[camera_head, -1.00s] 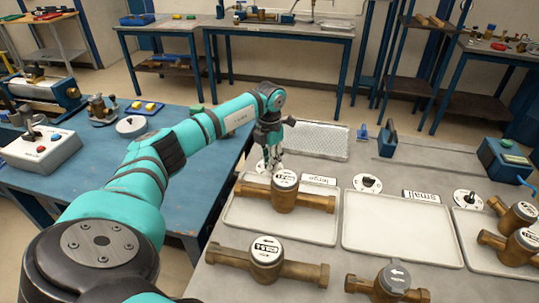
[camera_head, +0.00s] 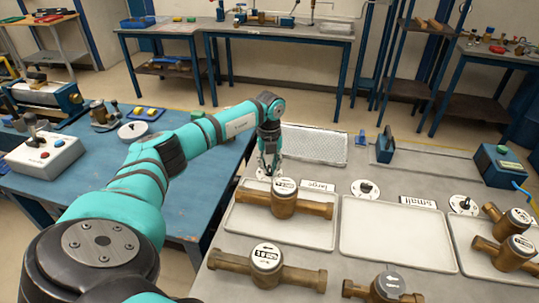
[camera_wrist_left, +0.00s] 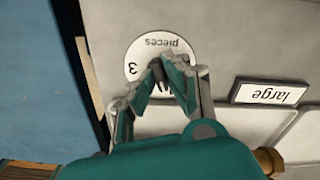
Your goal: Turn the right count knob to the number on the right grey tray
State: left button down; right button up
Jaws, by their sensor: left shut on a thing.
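A white count dial (camera_head: 261,174) sits at the back of the left grey tray (camera_head: 238,226). My left gripper (camera_head: 267,167) points down over this dial. In the wrist view, the dial (camera_wrist_left: 136,66) shows "pieces" and a "3", upside down. The left gripper (camera_wrist_left: 162,78) has its fingers closed on the dark knob (camera_wrist_left: 157,72), which they largely hide. The dial at the far right (camera_head: 463,204), with its own dark knob, stands untouched behind the right grey tray (camera_head: 478,266). I cannot read a number on either tray. My right gripper is not in view.
A brass meter (camera_head: 284,198) lies on the left tray, close to the gripper. The middle tray (camera_head: 395,240) is empty, with another dial (camera_head: 365,189) behind it. Labels "large" (camera_head: 317,186) and "small" (camera_head: 418,203) stand beside the dials. More brass meters (camera_head: 265,263) lie in front.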

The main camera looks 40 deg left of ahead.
aim_at(269, 168)
pick_arm(q)
jog(key=shift+r+n, duration=0.1)
jog(key=shift+n, duration=0.7)
jog(key=shift+w, duration=0.1)
jog(key=c, duration=1.4)
grip_release()
jog(key=shift+o, duration=0.2)
notch_tip(269, 168, up, 12)
